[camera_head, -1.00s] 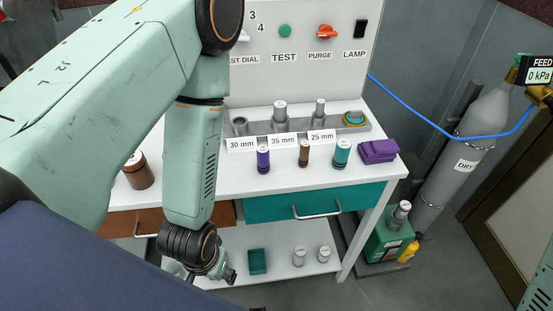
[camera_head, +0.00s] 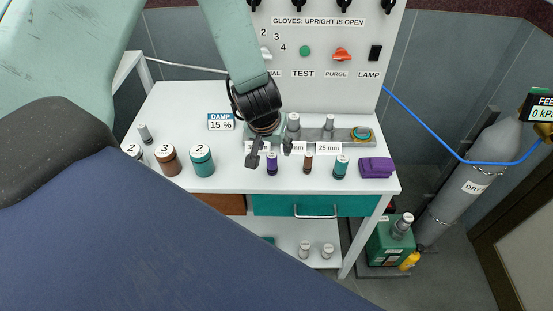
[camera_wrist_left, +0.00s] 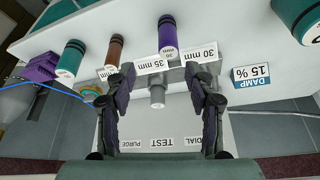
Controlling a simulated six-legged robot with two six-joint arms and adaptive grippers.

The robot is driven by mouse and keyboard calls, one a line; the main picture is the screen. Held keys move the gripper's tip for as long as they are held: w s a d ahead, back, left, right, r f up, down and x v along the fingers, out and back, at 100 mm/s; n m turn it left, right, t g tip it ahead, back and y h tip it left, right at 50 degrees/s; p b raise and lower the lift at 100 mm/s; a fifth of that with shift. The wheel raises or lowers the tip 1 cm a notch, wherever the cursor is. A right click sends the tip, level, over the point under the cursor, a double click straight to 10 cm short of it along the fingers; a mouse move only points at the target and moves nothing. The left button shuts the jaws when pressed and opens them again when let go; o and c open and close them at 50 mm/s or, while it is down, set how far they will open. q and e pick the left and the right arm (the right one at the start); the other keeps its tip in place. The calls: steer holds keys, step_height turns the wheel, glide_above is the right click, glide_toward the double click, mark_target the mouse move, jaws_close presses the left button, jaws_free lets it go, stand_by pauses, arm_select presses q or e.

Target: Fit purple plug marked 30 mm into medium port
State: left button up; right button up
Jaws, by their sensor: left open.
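The purple plug (camera_head: 272,165) stands upright on the white bench in front of the port block; it also shows in the left wrist view (camera_wrist_left: 168,36), with a dark band and a marked pale end. My left gripper (camera_head: 271,149) is open and empty, just above and behind the plug, its fingers apart over the port block. The gripper hides the block's left port. A metal post (camera_wrist_left: 157,95) rises between the fingers in that view.
A brown plug (camera_head: 308,164) and a teal plug (camera_head: 341,167) stand right of the purple one, then a purple case (camera_head: 376,168). Numbered jars (camera_head: 203,160) stand left. The control panel (camera_head: 320,60) rises behind. Bench front centre-left is clear.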

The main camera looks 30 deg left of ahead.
mark_target(271, 156)
arm_select(q)
steer(key=f, duration=0.1)
steer(key=a+f+b, duration=0.1)
steer(key=f, duration=0.1)
steer(key=w+a+f, duration=0.1)
steer(key=shift+w+f, duration=0.1)
steer(key=shift+f, duration=0.2)
steer(key=shift+b+x, duration=0.7)
steer(key=shift+x, duration=0.5)
steer(key=shift+w+d+f, duration=0.15)
steer(key=shift+d+f, duration=0.1)
steer(key=shift+f, duration=0.15)
steer(key=shift+a, duration=0.25)
steer(key=shift+c, duration=0.9)
steer(key=shift+d, duration=0.2)
steer(key=c, duration=0.5)
steer(key=shift+a, duration=0.1)
jaws_close()
arm_select(e)
steer(key=shift+a+f, duration=0.3)
steer(key=shift+f, duration=0.4)
steer(key=shift+a+f, duration=0.25)
steer(key=shift+f, duration=0.4)
